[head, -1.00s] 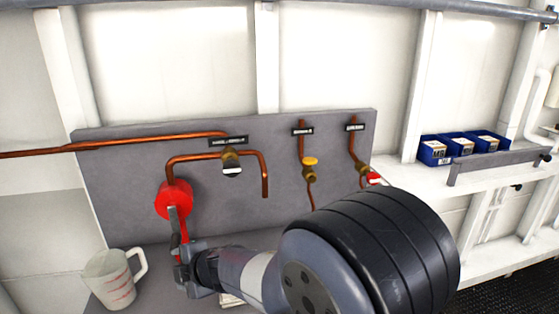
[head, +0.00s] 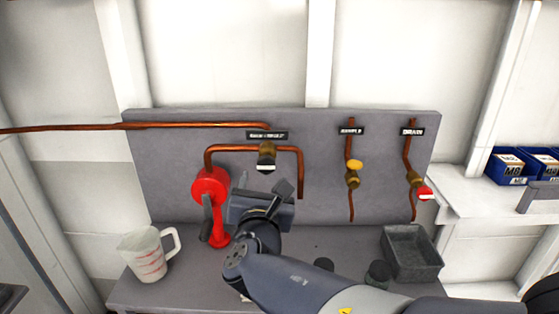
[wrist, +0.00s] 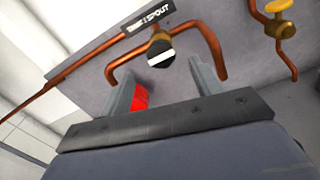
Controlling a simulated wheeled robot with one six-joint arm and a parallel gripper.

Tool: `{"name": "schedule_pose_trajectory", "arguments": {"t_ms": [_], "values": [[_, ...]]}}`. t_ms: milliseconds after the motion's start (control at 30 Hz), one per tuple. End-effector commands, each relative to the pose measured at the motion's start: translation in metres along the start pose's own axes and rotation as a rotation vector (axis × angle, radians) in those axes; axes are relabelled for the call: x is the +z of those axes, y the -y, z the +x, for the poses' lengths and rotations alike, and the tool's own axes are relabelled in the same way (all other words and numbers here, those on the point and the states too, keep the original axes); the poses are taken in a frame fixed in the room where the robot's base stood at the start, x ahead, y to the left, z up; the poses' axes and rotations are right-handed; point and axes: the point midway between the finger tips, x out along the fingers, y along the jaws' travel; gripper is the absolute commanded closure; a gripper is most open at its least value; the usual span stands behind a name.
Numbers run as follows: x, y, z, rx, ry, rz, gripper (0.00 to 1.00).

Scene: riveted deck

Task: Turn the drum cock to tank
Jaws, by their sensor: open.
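The drum cock (head: 266,157) is a brass valve with a dark, white-striped handle, under a label plate (head: 267,135) on the grey back panel. In the wrist view the cock (wrist: 161,52) sits ahead of the fingertips, and the plate there (wrist: 149,16) seems to read tank and spout. Copper pipe runs from the cock to both sides. My gripper (head: 262,184) is open and empty, just below the cock in the head view. In the wrist view its two fingers (wrist: 164,82) stand apart, with the cock showing above the gap; no contact is visible.
A red hand pump (head: 214,194) with a crank stands close left of my gripper. A measuring jug (head: 147,256) is at the bench's left. Yellow (head: 354,166) and red (head: 423,191) valves are right, above a grey tray (head: 411,254). Blue bins (head: 508,167) sit far right.

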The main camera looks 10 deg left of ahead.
Motion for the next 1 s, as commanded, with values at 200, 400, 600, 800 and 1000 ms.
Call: {"name": "schedule_pose_trajectory", "arguments": {"t_ms": [200, 400, 600, 800, 1000], "values": [[0.001, 0.002, 0.043, -0.005, -0.002, 0.0, 0.39], [0.0, 0.001, 0.074, -0.003, -0.003, 0.0, 0.39], [0.0, 0.001, 0.09, -0.002, -0.002, 0.003, 0.39], [-0.001, 0.001, 0.092, -0.001, -0.003, 0.002, 0.39], [-0.001, 0.001, 0.092, -0.001, -0.003, 0.002, 0.45]]}}
